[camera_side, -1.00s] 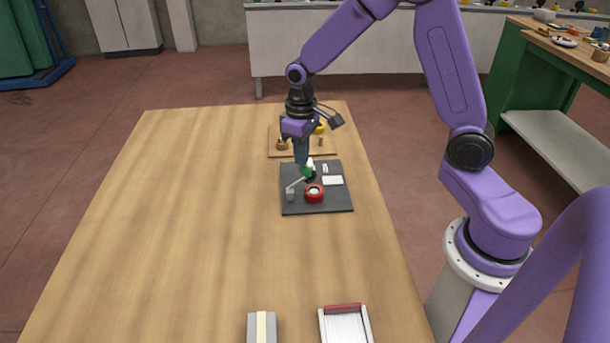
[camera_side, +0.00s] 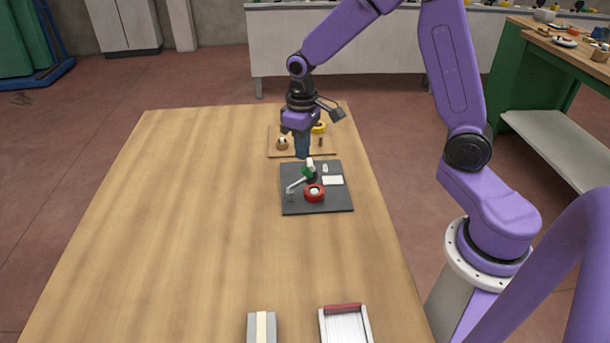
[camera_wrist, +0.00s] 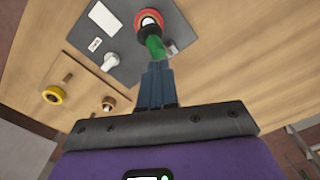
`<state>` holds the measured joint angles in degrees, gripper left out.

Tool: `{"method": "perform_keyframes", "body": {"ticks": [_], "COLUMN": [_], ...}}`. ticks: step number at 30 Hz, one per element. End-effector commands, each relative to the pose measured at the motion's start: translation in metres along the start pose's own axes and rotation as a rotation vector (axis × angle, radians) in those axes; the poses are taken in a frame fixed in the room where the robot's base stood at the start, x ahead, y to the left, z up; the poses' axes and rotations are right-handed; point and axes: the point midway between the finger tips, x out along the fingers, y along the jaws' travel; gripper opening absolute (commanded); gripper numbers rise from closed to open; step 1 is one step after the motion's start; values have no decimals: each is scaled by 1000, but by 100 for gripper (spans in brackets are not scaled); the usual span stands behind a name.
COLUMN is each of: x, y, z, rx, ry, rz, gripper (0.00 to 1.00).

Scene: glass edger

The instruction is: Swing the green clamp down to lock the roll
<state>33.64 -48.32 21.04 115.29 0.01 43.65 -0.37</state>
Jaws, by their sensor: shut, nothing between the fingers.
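The green clamp (camera_side: 308,172) is at the end of a light grey lever (camera_side: 297,184) on a dark grey board (camera_side: 334,204). The lever is tilted, with its green end raised toward the back. The red roll (camera_side: 314,194) sits on the board in front of the clamp. In the wrist view the green clamp (camera_wrist: 155,46) lies just beyond my fingertips, and the red roll (camera_wrist: 148,20) is behind it, partly covered. My gripper (camera_side: 302,156) is shut and empty, pointing down just behind the clamp. In the wrist view my gripper (camera_wrist: 158,68) appears close to the green part; contact cannot be told.
On the board are a white knob (camera_wrist: 108,62) and white labels. Behind it lies a wooden board (camera_side: 275,151) with a yellow ring (camera_side: 319,128) and a brown knob (camera_side: 282,144). A grey block (camera_side: 251,328) and a white tray (camera_side: 366,326) stand at the front. The table's left is clear.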

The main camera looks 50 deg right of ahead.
Motion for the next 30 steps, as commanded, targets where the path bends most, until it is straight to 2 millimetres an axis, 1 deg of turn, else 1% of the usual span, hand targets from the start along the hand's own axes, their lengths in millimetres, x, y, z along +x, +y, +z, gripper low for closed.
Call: {"method": "perform_keyframes", "body": {"ticks": [12,18,30], "x": [-30,-40,-43], "y": [0,0,-1], "z": [-1,0,1], "rx": [0,1,-4], "ry": [2,1,0], "rz": [0,0,0], "gripper": [0,0,0]}}
